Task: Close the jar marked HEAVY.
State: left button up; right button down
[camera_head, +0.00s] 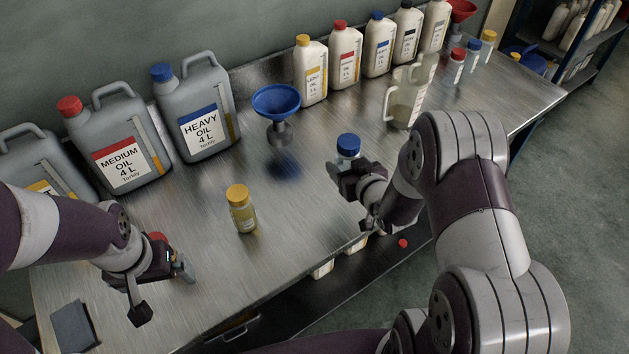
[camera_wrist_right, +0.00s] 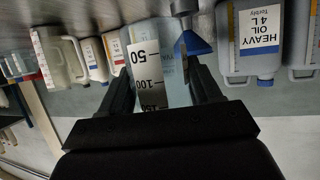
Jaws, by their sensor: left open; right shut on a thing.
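A small clear jar with a blue cap (camera_head: 348,145) is in my right gripper (camera_head: 350,175). The cap appears to sit on top of the jar. The jar's scale side (camera_wrist_right: 148,75) shows between the fingers in the right wrist view, and its cap is out of sight there. No HEAVY marking on the jar is readable. My left gripper (camera_head: 163,289) is open at the lower left, well away from that jar. A red-topped thing shows partly behind the left gripper.
A yellow-capped jar (camera_head: 242,210) stands on the metal table. A blue funnel (camera_head: 277,100) on a stand is behind it. The HEAVY OIL canister (camera_head: 198,122) and MEDIUM OIL canister (camera_head: 118,145) stand at the back left. A pitcher (camera_head: 404,105) and several bottles stand at the back right.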

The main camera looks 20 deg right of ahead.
jog(key=w+a+f, duration=0.2)
jog(key=w+a, duration=0.1)
jog(key=w+a+f, duration=0.3)
jog(key=shift+w+f, duration=0.15)
jog(key=shift+w, duration=0.1)
jog(key=shift+f, duration=1.95)
jog(key=shift+f, duration=0.1)
jog(key=shift+f+b, duration=0.15)
jog(key=shift+b, duration=0.25)
jog(key=shift+c, duration=1)
grip_release()
